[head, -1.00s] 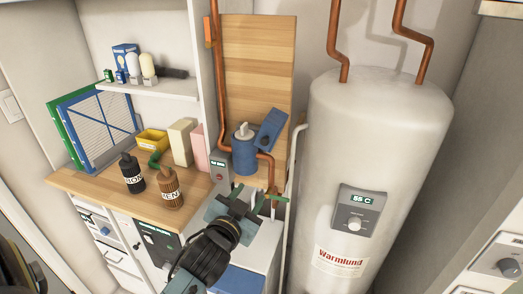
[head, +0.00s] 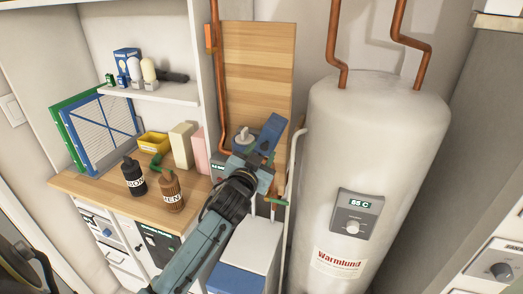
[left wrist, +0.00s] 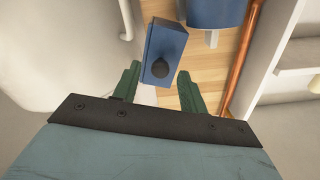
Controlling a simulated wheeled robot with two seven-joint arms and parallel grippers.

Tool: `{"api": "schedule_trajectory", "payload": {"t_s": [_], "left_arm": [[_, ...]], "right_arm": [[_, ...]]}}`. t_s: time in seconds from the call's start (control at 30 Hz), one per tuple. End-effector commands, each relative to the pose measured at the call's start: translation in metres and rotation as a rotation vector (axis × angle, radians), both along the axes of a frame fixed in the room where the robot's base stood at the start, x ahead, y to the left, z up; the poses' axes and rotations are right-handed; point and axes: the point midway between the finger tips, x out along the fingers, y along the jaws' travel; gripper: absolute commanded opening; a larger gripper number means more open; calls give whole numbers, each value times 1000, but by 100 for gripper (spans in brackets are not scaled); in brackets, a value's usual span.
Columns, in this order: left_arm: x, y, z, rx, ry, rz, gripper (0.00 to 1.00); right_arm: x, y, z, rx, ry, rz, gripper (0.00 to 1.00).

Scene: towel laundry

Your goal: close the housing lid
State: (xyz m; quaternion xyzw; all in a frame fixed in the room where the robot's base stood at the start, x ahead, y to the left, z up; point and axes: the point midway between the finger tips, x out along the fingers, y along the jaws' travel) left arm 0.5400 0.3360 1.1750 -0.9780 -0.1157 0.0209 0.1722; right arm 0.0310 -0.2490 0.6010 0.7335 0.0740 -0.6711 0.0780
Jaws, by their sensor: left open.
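The blue housing (head: 240,158) stands against the wooden board, with a pale grey piece at its top; my gripper covers its lower part. Its blue lid (head: 271,130) stands tilted open on the right side. In the left wrist view the lid (left wrist: 157,45) shows with a round dark knob (left wrist: 168,68), and part of the housing (left wrist: 215,12) is at the top. My left gripper (left wrist: 159,72) is open, its green fingers on either side of the lid's knob end. I cannot tell whether they touch it. My right gripper is not in view.
Copper pipes (head: 219,70) run beside the wooden board (head: 258,70). A large white tank (head: 375,150) stands close on the right. The wooden counter (head: 105,188) on the left holds two bottles and a yellow bin (head: 153,142).

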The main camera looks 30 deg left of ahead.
Motion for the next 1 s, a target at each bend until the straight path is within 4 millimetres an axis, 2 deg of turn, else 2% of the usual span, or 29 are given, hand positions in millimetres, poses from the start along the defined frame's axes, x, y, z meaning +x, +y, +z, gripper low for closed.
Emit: {"api": "schedule_trajectory", "payload": {"t_s": [0.13, 0.43, 0.73, 1.0], "left_arm": [[8, 2, 0, 1, -1, 0, 42], [10, 2, 0, 1, -1, 0, 41], [9, 2, 0, 1, 0, 0, 2], [10, 2, 0, -2, -1, -1, 0]], "right_arm": [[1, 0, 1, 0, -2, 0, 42], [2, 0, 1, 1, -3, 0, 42], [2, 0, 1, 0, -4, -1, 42], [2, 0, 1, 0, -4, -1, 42]]}}
